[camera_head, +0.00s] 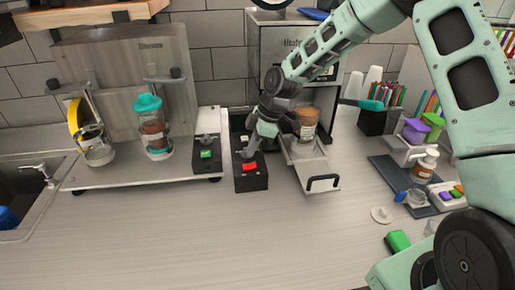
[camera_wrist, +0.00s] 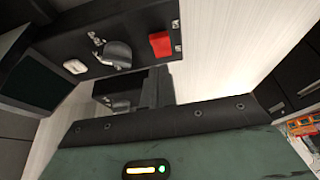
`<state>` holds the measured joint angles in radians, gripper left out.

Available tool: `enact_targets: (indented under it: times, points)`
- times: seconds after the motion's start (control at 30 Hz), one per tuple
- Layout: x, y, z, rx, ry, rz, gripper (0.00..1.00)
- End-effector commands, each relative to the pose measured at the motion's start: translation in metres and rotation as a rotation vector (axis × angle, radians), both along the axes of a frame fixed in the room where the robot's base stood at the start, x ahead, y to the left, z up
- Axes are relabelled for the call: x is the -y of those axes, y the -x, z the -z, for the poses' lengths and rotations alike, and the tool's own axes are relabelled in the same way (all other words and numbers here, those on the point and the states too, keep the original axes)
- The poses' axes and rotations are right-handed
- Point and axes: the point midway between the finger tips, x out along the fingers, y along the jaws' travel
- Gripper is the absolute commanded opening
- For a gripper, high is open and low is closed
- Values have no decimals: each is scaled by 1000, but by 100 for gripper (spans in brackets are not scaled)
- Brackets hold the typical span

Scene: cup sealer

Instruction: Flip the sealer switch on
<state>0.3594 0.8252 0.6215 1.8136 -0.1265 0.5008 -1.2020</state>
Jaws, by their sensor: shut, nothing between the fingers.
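The sealer (camera_head: 288,42) is a dark machine standing against the tiled wall. Its light tray (camera_head: 318,168) is pulled out and holds a brown cup (camera_head: 307,118). Left of the tray is a black control box (camera_head: 251,183) with a red switch (camera_head: 249,166) and a metal lever just behind it. In the wrist view the red switch (camera_wrist: 160,44) shows near the metal lever (camera_wrist: 116,53). My gripper (camera_head: 250,148) is shut and empty, low over the box near the lever. I cannot tell whether it touches the lever. The gripper hides part of the box.
Another black box with a green switch (camera_head: 206,154) sits to the left on a white base with a teal-lidded blender (camera_head: 153,128). Cups, bottles and a dark mat (camera_head: 392,176) crowd the right. The front counter (camera_head: 215,240) is mostly clear.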

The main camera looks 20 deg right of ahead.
Motion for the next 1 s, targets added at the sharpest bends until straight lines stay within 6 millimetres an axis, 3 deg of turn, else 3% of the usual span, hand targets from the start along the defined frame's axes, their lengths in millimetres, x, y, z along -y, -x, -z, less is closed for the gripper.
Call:
enact_targets:
  times: [0.3, 0.67, 0.9, 1.0]
  points:
    - [14, 2, 26, -1, 0, 4, 0]
    - [15, 2, 29, 0, 1, 4, 0]
    - [24, 3, 45, 1, 0, 6, 0]
    - [23, 4, 40, 0, 1, 4, 0]
